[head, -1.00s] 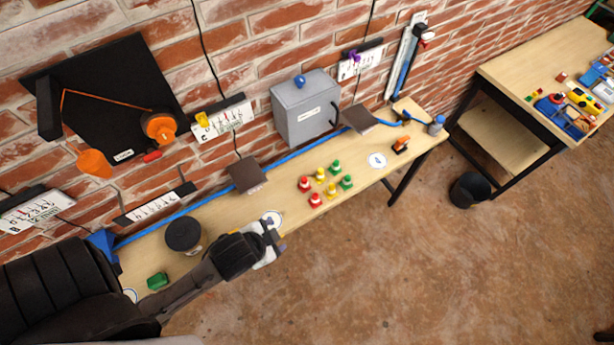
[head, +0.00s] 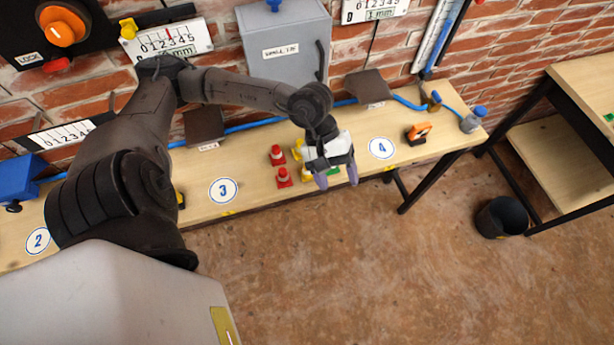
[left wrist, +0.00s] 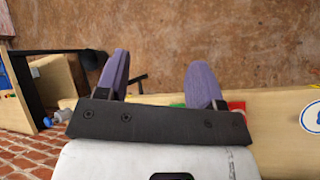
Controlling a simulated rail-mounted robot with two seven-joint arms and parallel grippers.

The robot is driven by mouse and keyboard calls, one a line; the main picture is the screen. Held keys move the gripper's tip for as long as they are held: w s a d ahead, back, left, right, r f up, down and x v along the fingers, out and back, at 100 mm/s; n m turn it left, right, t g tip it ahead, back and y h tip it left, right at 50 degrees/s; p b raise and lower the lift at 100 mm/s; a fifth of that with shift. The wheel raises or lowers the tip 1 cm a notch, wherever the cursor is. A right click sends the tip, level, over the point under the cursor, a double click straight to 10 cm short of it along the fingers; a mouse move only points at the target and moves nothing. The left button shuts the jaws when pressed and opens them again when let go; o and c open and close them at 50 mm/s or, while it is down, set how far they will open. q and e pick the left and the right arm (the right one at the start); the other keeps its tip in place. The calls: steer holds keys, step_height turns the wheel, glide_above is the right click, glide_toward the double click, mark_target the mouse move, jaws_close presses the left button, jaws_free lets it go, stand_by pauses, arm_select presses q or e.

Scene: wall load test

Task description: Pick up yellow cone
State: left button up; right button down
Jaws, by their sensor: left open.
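In the head view, a yellow cone (head: 297,148) stands on the wooden shelf, partly hidden by my left arm. My left gripper hangs at the shelf's front edge over the right side of the cone group. In the left wrist view its purple fingers (left wrist: 160,72) are spread with nothing between the tips. My right gripper is out of view.
The shelf (head: 252,184) runs along the brick wall. A grey box (head: 285,45) hangs behind the cones. An orange-black object (head: 418,133) and a blue-topped container (head: 474,120) stand to the right. A black bin (head: 502,218) is on the floor.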

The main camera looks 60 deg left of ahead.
arm_select(q)
steer(key=a+f+m+y+b, duration=0.35)
steer(key=a+y, duration=0.45)
steer(key=a, duration=0.5)
steer(key=shift+g, duration=0.4)
steer(key=f, duration=0.5)
steer(key=a+f, duration=0.1)
steer(key=f, duration=0.1)
steer(key=shift+f, duration=0.2)
steer(key=shift+s+f, duration=0.1)
steer(key=shift+f, duration=3.05)
steer(key=shift+d, duration=0.1)
steer(key=c, duration=1)
steer(key=shift+r, duration=0.1)
